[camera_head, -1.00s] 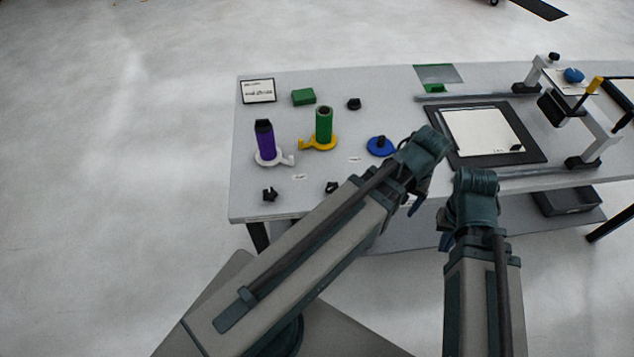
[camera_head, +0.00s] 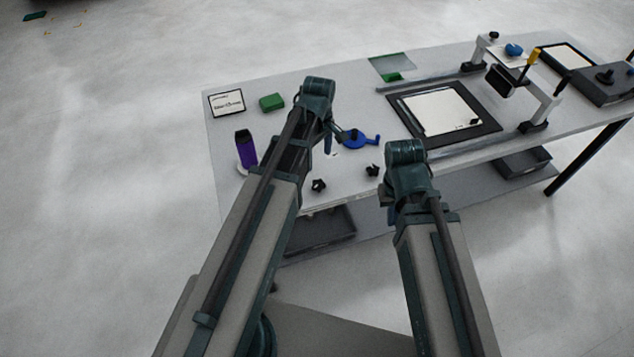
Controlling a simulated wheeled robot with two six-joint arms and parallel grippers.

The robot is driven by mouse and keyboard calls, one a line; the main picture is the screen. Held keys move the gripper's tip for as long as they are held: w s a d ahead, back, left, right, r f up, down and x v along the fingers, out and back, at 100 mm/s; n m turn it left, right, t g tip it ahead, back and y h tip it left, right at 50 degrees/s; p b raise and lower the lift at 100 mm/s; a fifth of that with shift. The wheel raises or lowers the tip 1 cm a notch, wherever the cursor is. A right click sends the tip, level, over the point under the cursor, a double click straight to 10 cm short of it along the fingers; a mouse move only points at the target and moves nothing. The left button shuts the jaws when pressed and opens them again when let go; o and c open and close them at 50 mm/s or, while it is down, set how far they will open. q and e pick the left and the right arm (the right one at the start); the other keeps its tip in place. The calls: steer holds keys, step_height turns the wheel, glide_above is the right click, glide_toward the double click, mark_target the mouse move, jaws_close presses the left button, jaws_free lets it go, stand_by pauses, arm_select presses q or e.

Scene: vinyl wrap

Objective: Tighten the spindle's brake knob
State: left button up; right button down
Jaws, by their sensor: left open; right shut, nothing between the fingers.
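The blue spindle (camera_head: 361,141) stands on the table with its blue handle to the right and a dark knob on top. A purple roll (camera_head: 246,152) stands upright on a white spindle base (camera_head: 240,168) at the left. The green roll and its yellow base are hidden behind my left arm. Small black star-shaped knobs (camera_head: 319,186) lie near the front edge. My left gripper (camera_head: 328,142) points down just left of the blue spindle, open and apparently empty, partly hidden by its wrist. My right gripper (camera_head: 388,196) is shut and empty at the front edge, mostly hidden.
A green block (camera_head: 271,102) and a framed sign (camera_head: 227,103) lie at the back left. A black-bordered mat with a white sheet (camera_head: 490,136) lies right of centre, beside a gantry (camera_head: 548,106) on rails. Dark trays (camera_head: 525,161) sit on the shelf below.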

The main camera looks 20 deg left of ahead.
mark_target(318, 184)
arm_select(q)
step_height(318, 184, down, 13)
steer(key=b, duration=1.2)
steer(key=shift+r, duration=0.1)
jaws_close()
